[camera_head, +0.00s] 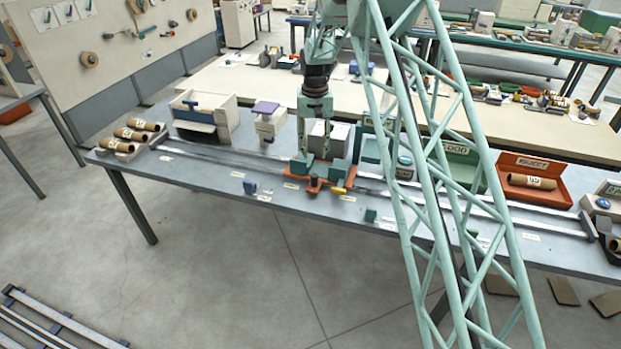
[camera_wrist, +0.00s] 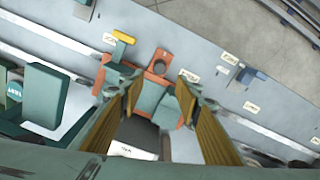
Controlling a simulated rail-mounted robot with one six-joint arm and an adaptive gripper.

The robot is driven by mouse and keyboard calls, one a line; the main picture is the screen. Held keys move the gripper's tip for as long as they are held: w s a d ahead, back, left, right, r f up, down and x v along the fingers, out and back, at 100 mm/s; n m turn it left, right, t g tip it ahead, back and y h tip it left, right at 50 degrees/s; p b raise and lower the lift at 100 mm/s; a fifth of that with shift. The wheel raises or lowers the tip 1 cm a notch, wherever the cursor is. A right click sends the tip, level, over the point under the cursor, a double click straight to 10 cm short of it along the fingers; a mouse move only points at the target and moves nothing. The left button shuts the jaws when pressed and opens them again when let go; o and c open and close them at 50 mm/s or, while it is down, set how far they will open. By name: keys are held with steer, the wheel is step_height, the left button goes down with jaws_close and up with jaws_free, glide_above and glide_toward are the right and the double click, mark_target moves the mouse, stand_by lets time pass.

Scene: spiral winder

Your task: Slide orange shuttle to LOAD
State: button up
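The orange shuttle (camera_head: 314,186) sits on the long metal rail (camera_head: 240,155) along the front of the bench. It carries teal blocks and a yellow-tipped handle on its front right. My gripper (camera_head: 317,162) points down just above and behind the shuttle, its two fingers apart. In the wrist view my gripper (camera_wrist: 158,92) is open, with its yellow-padded fingertips on either side of the shuttle's teal blocks. The shuttle's orange plate (camera_wrist: 168,58) shows beyond them. I cannot tell whether the fingers touch it. The small labels along the rail are too small to read for LOAD.
Cardboard tubes lie in a rack (camera_head: 122,147) at the rail's left end. A green GOOD bin (camera_head: 455,155) and an orange REJECT bin (camera_head: 550,163) stand behind the rail at right. Small dark blocks (camera_head: 250,187) stand along the front edge. The rail left of the shuttle looks clear.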

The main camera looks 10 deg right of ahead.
mark_target(314, 175)
stand_by(0.5)
steer(key=shift+f+p, duration=0.3)
steer(key=shift+f, duration=6.6)
steer(key=shift+c, duration=0.4)
jaws_close()
